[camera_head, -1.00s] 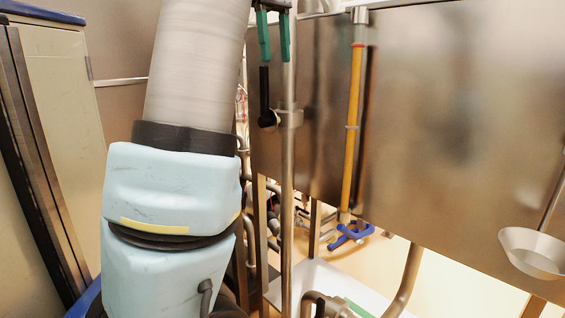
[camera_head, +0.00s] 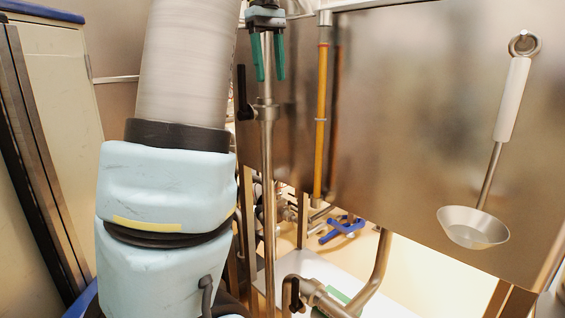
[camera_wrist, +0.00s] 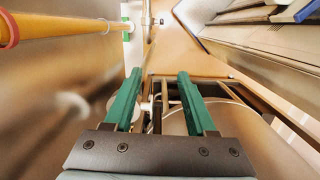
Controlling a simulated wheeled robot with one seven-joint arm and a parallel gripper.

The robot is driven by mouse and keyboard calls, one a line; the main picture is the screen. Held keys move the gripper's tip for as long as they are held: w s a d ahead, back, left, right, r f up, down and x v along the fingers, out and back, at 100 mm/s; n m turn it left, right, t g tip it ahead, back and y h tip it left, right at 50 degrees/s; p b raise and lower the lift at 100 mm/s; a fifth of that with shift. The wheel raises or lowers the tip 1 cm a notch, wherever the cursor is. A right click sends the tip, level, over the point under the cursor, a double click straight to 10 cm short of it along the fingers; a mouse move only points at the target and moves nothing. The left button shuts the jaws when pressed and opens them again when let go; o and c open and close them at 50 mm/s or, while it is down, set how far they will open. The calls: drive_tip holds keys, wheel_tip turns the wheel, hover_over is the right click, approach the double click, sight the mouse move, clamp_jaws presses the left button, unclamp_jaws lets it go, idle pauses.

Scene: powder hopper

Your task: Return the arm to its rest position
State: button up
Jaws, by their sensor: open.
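My gripper (camera_head: 268,62) shows at the top of the head view, with its two green fingers pointing down and apart. It is in front of the steel hopper wall, beside a vertical steel pipe. In the wrist view the green fingers of my gripper (camera_wrist: 155,100) are open with nothing between them. My arm's grey and light blue links fill the left of the head view. The upper part of the wrist is cut off by the frame's top edge.
A yellow tube (camera_head: 321,110) runs down the steel hopper wall (camera_head: 410,110). A ladle (camera_head: 474,228) with a white handle hangs at right. A black-handled valve (camera_head: 243,95) sits on the pipe. A blue valve handle (camera_head: 342,229) is lower. A cabinet (camera_head: 58,110) stands at left.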

drive_tip(key=s+a+f+m+t, duration=0.1)
drive_tip(key=s+a+f+m, duration=0.15)
drive_tip(key=f, duration=0.95)
drive_tip(key=s+a+f+m, duration=0.1)
drive_tip(key=s+f+m, duration=0.25)
drive_tip(key=f, duration=0.85)
drive_tip(key=s+f+m+t, duration=0.1)
drive_tip(key=s+f+m, duration=0.2)
drive_tip(key=s+f, duration=0.5)
drive_tip(key=shift+s+a+f+y, duration=0.15)
drive_tip(key=shift+a+y, duration=0.1)
drive_tip(key=shift+y, duration=0.15)
